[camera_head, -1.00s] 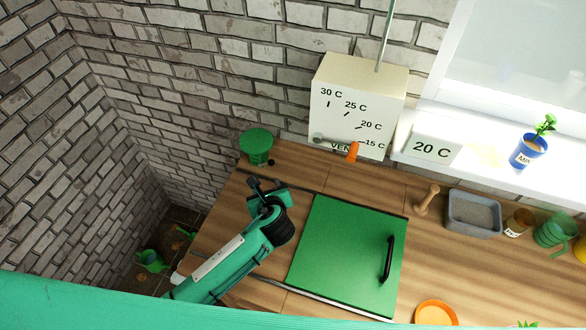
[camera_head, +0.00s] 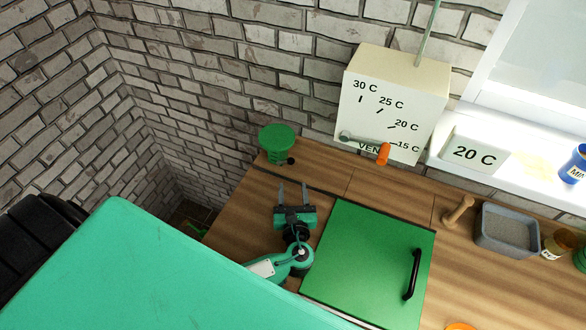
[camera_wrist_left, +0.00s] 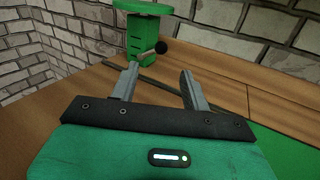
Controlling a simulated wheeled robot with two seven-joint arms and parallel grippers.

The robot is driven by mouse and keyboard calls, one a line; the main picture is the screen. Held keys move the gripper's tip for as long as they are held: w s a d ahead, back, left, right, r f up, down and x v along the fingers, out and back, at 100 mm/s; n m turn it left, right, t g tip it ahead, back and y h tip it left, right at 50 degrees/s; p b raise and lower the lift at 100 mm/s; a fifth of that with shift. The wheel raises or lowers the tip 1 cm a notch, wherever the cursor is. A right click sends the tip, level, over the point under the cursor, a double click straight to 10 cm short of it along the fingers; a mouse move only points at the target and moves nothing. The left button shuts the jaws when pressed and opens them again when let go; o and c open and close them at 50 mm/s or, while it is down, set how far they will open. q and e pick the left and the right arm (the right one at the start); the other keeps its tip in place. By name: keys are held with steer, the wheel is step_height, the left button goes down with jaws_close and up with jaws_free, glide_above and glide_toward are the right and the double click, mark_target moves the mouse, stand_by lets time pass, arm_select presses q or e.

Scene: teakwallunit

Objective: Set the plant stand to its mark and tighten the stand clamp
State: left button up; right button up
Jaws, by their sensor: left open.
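The plant stand (camera_head: 277,143) is green with a round top and stands upright on the wooden counter by the brick wall. A small black knob (camera_head: 291,161) sticks out low on its side; I take it for the stand clamp. In the left wrist view the stand (camera_wrist_left: 137,38) and its knob (camera_wrist_left: 161,47) are straight beyond the fingers. My left gripper (camera_head: 292,187) is open and empty, short of the stand and pointing at it; its fingers (camera_wrist_left: 159,72) touch nothing. A dark strip (camera_head: 312,187) crosses the counter between them. My right gripper is not in view.
A green panel with a black handle (camera_head: 412,274) lies right of my gripper. A white dial box (camera_head: 395,105) with an orange-tipped lever hangs on the wall. A wooden peg (camera_head: 458,211) and grey tray (camera_head: 506,249) are farther right. The counter before the stand is clear.

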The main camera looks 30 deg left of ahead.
mark_target(286, 162)
arm_select(q)
steer(key=b+x, duration=0.2)
steer(key=x, duration=0.6)
steer(key=shift+w+a, duration=0.2)
steer(key=shift+w, duration=0.1)
steer(key=c, duration=0.9)
steer(key=shift+c, duration=0.3)
